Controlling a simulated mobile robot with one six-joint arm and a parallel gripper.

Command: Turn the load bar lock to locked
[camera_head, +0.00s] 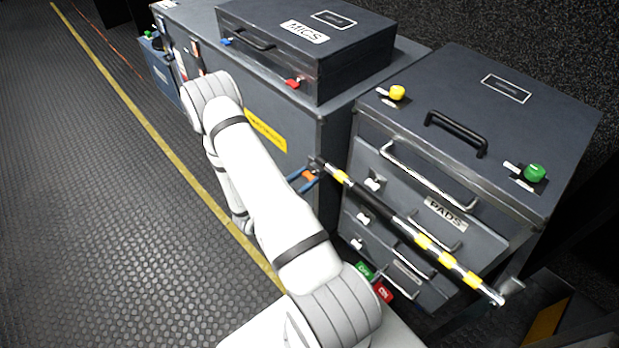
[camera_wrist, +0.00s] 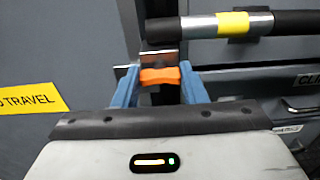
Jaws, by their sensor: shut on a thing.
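The load bar (camera_head: 375,207), striped yellow, black and silver, runs slanting across the front of the drawer case; its left end also shows in the wrist view (camera_wrist: 280,22). The orange load bar lock (camera_wrist: 160,76) sits just below that end, beside a metal bracket (camera_wrist: 160,60). My gripper (camera_wrist: 160,88) has blue fingers either side of the lock and is shut on it. In the head view the lock (camera_head: 308,175) is small, at the bar's left end between my blue fingertips. I cannot tell whether it stands at locked.
The drawer case (camera_head: 470,90) stands right of a long grey case (camera_head: 260,110) bearing a MICS box (camera_head: 300,50). A green tag (camera_head: 364,270) and a red tag (camera_head: 384,292) show low by the drawers. The ribbed floor (camera_head: 90,200) at left is clear.

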